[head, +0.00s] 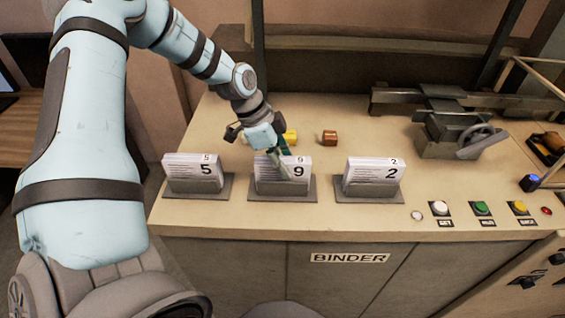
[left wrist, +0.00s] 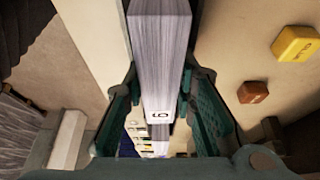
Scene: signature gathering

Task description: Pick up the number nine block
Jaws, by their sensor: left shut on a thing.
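The number nine block (head: 271,173) is a white stack of pages marked 9, upright in the middle grey holder (head: 255,196) on the counter. My right gripper is in neither view.
Number five (head: 190,170) and number two (head: 370,172) blocks stand in holders to the left and right. A yellow block (head: 290,136) and a brown block (head: 329,138) lie behind. A lever device (head: 447,140) and buttons (head: 481,208) are at right.

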